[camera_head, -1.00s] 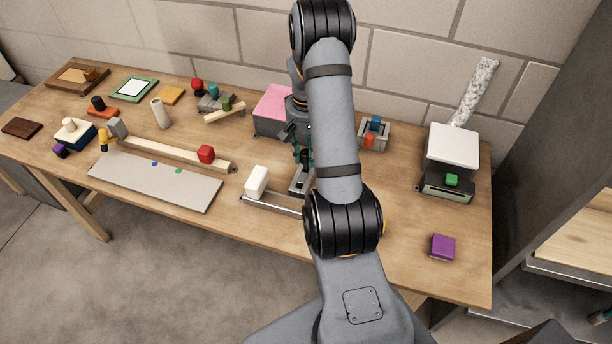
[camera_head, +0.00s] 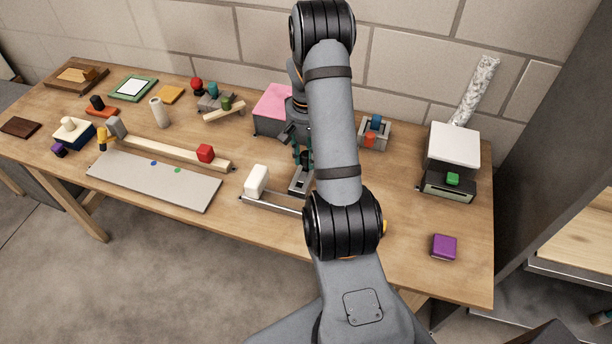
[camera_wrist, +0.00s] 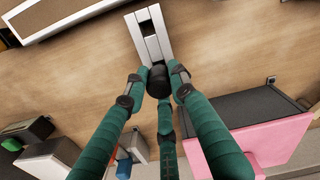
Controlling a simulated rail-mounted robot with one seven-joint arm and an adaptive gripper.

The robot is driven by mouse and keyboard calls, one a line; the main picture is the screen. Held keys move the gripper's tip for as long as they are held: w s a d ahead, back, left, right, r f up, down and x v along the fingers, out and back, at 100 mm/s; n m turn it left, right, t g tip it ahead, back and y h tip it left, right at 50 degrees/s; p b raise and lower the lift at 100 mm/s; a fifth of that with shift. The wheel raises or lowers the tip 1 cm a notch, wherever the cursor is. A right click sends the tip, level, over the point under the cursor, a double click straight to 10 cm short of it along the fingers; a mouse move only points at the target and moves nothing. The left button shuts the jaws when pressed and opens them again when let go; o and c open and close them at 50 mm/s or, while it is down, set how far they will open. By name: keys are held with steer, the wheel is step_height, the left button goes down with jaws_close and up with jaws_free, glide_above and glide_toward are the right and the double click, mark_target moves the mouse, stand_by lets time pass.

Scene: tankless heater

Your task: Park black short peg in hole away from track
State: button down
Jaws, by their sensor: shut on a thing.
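The black short peg (camera_wrist: 158,82) sits between the green fingertips of my gripper (camera_wrist: 159,83) in the wrist view, with the fingers shut around it. In the head view my gripper (camera_head: 302,153) is partly hidden by my arm, and the dark peg (camera_head: 306,158) shows low between the fingers. Just beyond the peg in the wrist view is a grey slotted metal fixture (camera_wrist: 149,36); it also shows below the gripper in the head view (camera_head: 298,186). The peg's lower end and any hole under it are hidden, so I cannot tell if they touch.
A pink-topped dark box (camera_head: 275,103) stands close behind the gripper. A white block (camera_head: 256,181) is on a metal rail to the left. A grey holder with blue and red pieces (camera_head: 374,134) stands to the right. Bare table lies around the purple block (camera_head: 443,247).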

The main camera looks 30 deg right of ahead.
steer(key=shift+f+b, duration=1.2)
steer(key=shift+f, duration=0.1)
stand_by(0.9)
steer(key=c, duration=1.4)
jaws_free()
steer(key=shift+o, duration=0.2)
step_height(320, 180, up, 12)
steer(key=shift+r, duration=0.1)
